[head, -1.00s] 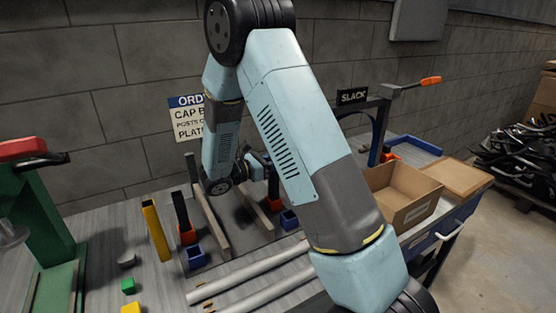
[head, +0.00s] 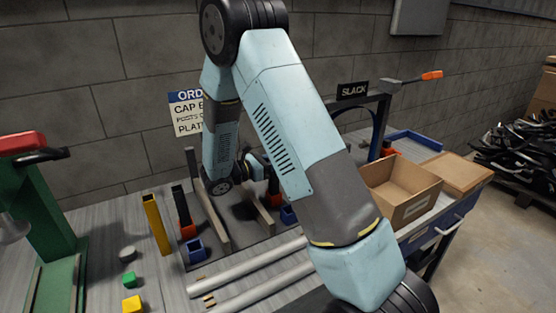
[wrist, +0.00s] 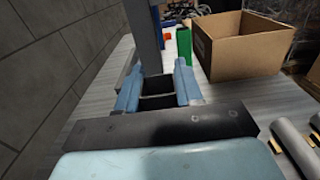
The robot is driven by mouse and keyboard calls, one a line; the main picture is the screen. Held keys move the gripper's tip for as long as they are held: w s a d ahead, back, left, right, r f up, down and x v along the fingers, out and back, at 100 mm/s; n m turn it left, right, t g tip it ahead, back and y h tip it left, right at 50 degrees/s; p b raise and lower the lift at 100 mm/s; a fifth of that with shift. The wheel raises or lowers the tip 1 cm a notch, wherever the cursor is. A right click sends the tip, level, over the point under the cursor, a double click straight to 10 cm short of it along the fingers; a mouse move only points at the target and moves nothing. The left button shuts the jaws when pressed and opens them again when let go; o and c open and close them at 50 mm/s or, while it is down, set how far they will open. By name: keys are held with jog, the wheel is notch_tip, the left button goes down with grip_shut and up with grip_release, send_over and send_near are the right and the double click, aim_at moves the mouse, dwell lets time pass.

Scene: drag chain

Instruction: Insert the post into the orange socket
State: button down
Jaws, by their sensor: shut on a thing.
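In the wrist view my gripper (wrist: 158,88) has its two light blue fingers closed around a dark, square-looking piece (wrist: 158,102), seen end-on, which I take to be the post. In the head view my gripper (head: 266,170) is partly hidden by my forearm. The dark post (head: 273,187) stands upright at its tip, directly above or in an orange socket (head: 274,202). I cannot tell whether its lower end is inside. Another dark post (head: 180,205) stands at an orange socket (head: 187,230) to the left.
A yellow post (head: 157,225) stands at the left. Grey rails (head: 220,222) flank my wrist. A cardboard box (head: 412,212) and the SLACK frame (head: 382,125) are right. A green upright (wrist: 185,47) shows beyond the fingers.

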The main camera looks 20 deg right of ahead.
jog(key=shift+f, duration=0.35)
jog(key=c, duration=0.6)
grip_release()
jog(key=shift+c, duration=0.2)
jog(key=shift+r, duration=0.1)
jog(key=s+r, duration=1.2)
jog(key=s, duration=0.2)
jog(key=shift+a+r, duration=0.15)
jog(key=shift+r, duration=0.25)
